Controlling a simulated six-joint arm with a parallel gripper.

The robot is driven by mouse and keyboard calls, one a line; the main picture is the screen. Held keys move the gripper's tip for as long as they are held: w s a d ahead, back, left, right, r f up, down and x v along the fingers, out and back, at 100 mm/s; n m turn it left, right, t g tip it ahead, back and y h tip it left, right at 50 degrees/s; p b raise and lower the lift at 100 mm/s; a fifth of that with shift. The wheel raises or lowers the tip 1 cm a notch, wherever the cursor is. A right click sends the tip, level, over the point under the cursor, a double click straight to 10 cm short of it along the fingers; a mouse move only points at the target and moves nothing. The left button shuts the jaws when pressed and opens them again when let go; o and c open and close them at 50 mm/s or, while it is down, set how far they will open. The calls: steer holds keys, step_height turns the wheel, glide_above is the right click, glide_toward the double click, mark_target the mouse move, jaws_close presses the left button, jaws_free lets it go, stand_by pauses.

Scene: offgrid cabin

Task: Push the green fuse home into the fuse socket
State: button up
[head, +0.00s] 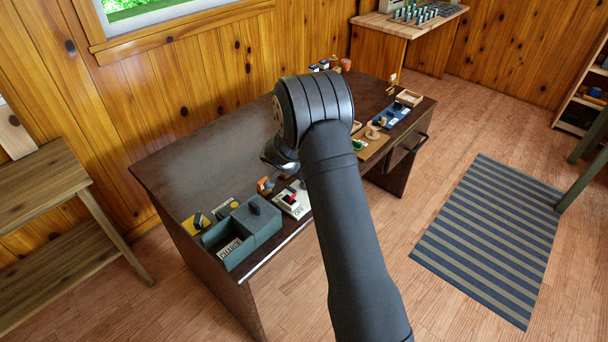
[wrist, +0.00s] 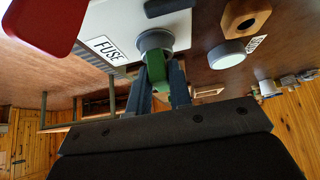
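In the wrist view the green fuse (wrist: 159,72) is between the two fingers of my gripper (wrist: 160,80), which looks shut on it. The fuse's far end meets the grey round fuse socket (wrist: 155,41) on a white panel (wrist: 118,22) labelled FUSE. How deep the fuse sits in the socket cannot be told. In the head view the white panel (head: 293,203) with a red switch stands on the dark desk near its front edge. My arm hides the fuse, the socket and the fingertips there.
A red part (wrist: 45,22) rises close by in the wrist view. A pale round piece (wrist: 227,54) and a wooden block (wrist: 245,17) are on the other side. In the head view a teal box (head: 262,224) stands left of the panel. The desk's back left (head: 200,150) is clear.

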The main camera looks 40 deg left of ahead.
steer(key=o, duration=0.4)
steer(key=v, duration=1.7)
steer(key=shift+s+r, duration=0.15)
steer(key=shift+s, duration=0.05)
steer(key=x, duration=1.7)
steer(key=shift+w, duration=0.15)
steer(key=shift+r, duration=0.1)
